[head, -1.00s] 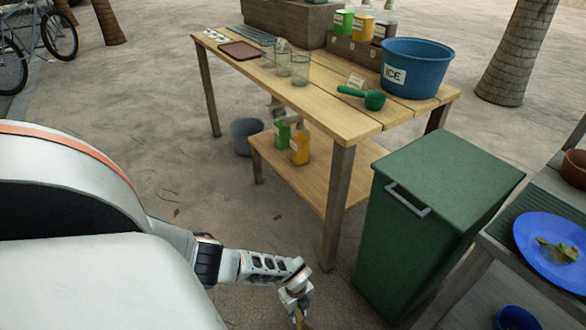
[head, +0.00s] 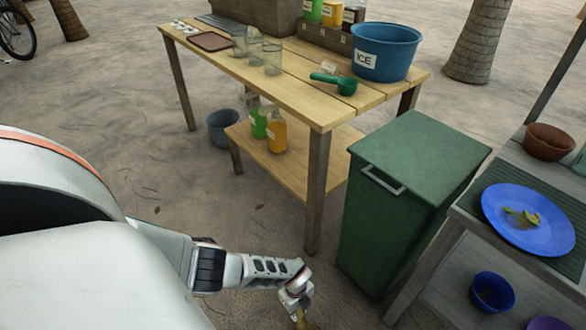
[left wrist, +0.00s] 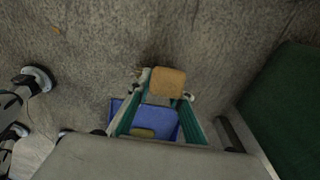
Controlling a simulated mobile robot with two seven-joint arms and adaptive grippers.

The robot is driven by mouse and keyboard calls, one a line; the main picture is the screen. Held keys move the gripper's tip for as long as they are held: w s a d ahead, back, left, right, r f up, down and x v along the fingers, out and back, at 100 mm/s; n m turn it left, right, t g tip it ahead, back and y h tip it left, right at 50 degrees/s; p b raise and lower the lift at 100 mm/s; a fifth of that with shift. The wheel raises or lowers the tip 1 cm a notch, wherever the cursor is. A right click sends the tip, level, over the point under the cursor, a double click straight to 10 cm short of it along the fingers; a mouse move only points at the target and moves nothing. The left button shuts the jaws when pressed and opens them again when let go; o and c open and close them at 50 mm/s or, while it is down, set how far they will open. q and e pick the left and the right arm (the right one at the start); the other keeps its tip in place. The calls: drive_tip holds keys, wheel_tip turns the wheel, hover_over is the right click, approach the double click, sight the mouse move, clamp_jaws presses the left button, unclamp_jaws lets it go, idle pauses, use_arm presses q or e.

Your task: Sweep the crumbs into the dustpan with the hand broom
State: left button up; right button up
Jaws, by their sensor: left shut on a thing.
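My left gripper (head: 299,302) is low near the bottom edge of the head view, left of the green bin. In the left wrist view its fingers are shut on a tan, wooden-looking block, taken as the hand broom's handle (left wrist: 167,82). Only a tan bit of it (head: 303,321) shows in the head view. A blue thing (left wrist: 160,117) that looks like the dustpan shows behind the fingers, with a small yellowish patch on it that I cannot identify. The bristles are hidden, and I cannot make out crumbs.
A green bin (head: 408,185) stands right of my left arm, close to the gripper. A wooden table (head: 290,105) with a lower shelf stands behind. At right, a counter holds a blue plate (head: 528,240) with scraps; a blue bowl (head: 492,292) sits below. Sandy ground is open at left.

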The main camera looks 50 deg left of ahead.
use_arm(q)
drive_tip(key=shift+s+d, duration=0.15)
drive_tip(key=shift+d, duration=0.55)
use_arm(e)
drive_tip(key=shift+r, duration=0.2)
use_arm(q)
drive_tip(key=shift+d+r+p, duration=0.1)
drive_tip(key=shift+d+p, duration=0.25)
drive_tip(key=shift+d, duration=1.2)
drive_tip(key=shift+s+d+f, duration=0.15)
drive_tip(key=shift+d, duration=0.8)
drive_tip(key=shift+s+d+f, duration=0.1)
drive_tip(key=shift+d, duration=0.85)
use_arm(e)
drive_tip(key=shift+w+r, duration=0.1)
drive_tip(key=shift+r, duration=0.5)
use_arm(q)
wheel_tip(320, 180, up, 3)
drive_tip(key=shift+r+p, duration=0.1)
drive_tip(key=shift+p, duration=0.95)
use_arm(e)
drive_tip(key=shift+t, duration=0.4)
drive_tip(key=r, duration=0.4)
drive_tip(key=shift+w+r, duration=0.2)
drive_tip(key=shift+r, duration=0.05)
